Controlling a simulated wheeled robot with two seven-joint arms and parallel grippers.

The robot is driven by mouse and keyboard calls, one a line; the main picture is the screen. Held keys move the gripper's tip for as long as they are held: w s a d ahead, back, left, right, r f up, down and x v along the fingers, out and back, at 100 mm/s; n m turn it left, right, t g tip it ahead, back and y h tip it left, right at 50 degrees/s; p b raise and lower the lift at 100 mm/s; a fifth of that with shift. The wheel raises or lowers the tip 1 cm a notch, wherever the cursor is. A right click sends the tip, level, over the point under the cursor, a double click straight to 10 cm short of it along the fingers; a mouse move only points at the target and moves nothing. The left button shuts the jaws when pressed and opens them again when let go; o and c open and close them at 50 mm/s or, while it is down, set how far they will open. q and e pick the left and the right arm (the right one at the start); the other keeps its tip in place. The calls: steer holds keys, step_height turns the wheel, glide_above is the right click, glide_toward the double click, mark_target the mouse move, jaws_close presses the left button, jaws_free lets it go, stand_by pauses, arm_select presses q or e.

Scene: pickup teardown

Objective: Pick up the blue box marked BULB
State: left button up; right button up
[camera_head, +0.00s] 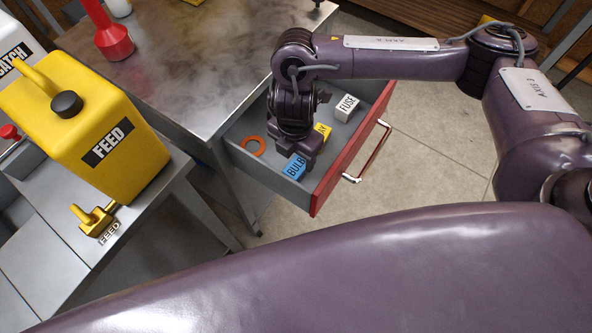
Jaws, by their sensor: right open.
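The blue box marked BULB (294,168) lies in the open drawer (325,184), near its front corner. My right gripper (304,156) reaches down into the drawer from above and is open. Its fingers are right at the blue box and hide part of it; I cannot tell whether they touch it or stand around it. My left gripper is not in view.
The drawer also holds an orange ring (253,146), a yellow box (321,131) partly hidden by my right gripper, and a white box marked FUSE (346,107). The drawer has a red front with a handle (372,152). A yellow FEED can (90,130) stands at left.

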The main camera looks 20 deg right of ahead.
mark_target(296, 166)
steer(key=f, duration=0.6)
steer(key=shift+s+f, duration=0.1)
steer(key=shift+s, duration=0.2)
steer(key=shift+c, duration=0.3)
steer(key=c, duration=1)
steer(key=shift+c, duration=0.2)
